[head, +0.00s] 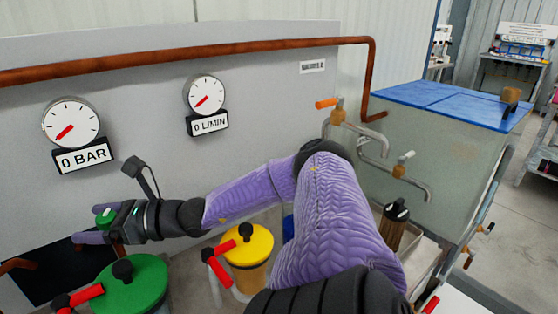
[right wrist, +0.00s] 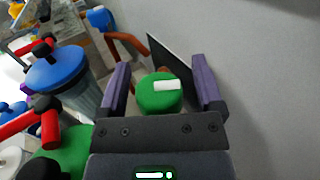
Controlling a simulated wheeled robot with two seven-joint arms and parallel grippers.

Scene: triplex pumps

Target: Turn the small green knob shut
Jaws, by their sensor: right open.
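The small green knob (head: 105,218) shows at the left of the head view, low in front of the grey panel and partly hidden by my right gripper (head: 94,224). In the right wrist view the knob (right wrist: 150,101) is a round green cap with a white bar on top, lying nearly level toward its right edge. My right gripper (right wrist: 161,75) is open, with one purple finger on each side of the knob. Gaps show between the fingers and the knob. My left gripper is not in view.
A pressure gauge (head: 70,123) and a flow gauge (head: 204,94) both read 0. A large green-lidded pump (head: 131,284) and a yellow-lidded one (head: 247,243) with red handles stand below my right arm. A dark panel opening (head: 45,268) lies at lower left. A copper pipe (head: 200,53) runs above.

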